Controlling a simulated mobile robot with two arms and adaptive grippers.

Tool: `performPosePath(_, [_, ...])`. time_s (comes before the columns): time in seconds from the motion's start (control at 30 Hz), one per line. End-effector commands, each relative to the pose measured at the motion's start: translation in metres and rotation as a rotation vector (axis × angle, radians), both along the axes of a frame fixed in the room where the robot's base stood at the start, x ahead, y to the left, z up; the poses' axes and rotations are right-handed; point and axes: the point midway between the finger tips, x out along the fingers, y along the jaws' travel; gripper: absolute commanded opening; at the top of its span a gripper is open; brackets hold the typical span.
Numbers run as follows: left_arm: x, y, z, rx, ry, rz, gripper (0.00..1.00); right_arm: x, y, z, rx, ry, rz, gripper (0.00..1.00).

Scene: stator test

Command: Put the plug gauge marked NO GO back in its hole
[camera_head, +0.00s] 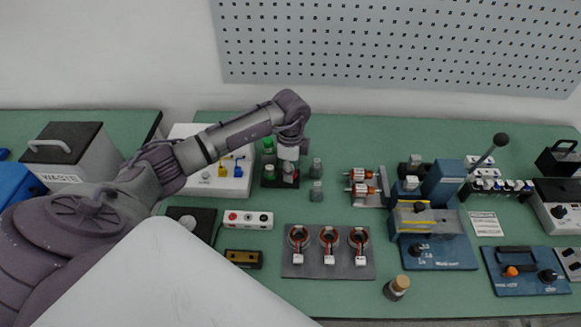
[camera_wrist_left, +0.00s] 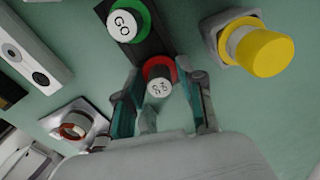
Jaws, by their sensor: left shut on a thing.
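The NO GO plug gauge (camera_wrist_left: 158,86), with a white marked end and a red ring, stands between the two fingers of my left gripper (camera_wrist_left: 162,104), which is shut on it. The gauge is at the near end of the black holder block (camera_wrist_left: 151,43). I cannot tell whether it sits in its hole or just above it. The GO plug gauge (camera_wrist_left: 124,24), with a green ring, is in the other end of the block. In the head view my left gripper (camera_head: 288,172) points down over the block, with a little red below it. My right gripper is not in view.
A yellow-topped cylinder (camera_wrist_left: 265,50) stands close beside the block. Two small grey cylinders (camera_head: 316,190) stand right of my gripper. A button box (camera_head: 248,220) and a plate (camera_head: 328,272) with three stators lie in front. A white box (camera_head: 208,180) is to the left.

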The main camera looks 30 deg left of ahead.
Motion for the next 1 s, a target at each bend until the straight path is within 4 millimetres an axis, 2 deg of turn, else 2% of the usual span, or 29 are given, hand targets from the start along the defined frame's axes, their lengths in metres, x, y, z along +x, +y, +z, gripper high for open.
performPosePath(0.27, [0.0, 0.0, -0.002, -0.001, -0.001, 0.0, 0.0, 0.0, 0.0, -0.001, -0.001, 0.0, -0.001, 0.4])
performPosePath(0.3, [0.0, 0.0, -0.002, -0.001, -0.001, 0.0, 0.45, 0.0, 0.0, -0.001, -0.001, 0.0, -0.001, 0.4])
performPosePath(0.43, [0.0, 0.0, -0.002, -0.001, -0.001, 0.0, 0.67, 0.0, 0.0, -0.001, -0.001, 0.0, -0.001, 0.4])
performPosePath(0.77, [0.0, 0.0, -0.001, 0.0, 0.0, 0.0, 0.68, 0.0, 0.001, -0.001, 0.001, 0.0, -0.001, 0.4])
performPosePath(0.87, [0.001, 0.0, 0.007, 0.0, -0.003, 0.0, 0.68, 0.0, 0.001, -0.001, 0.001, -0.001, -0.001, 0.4])
performPosePath(1.0, [0.001, 0.001, 0.032, 0.001, -0.005, -0.001, 0.68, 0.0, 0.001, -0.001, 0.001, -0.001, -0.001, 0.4])
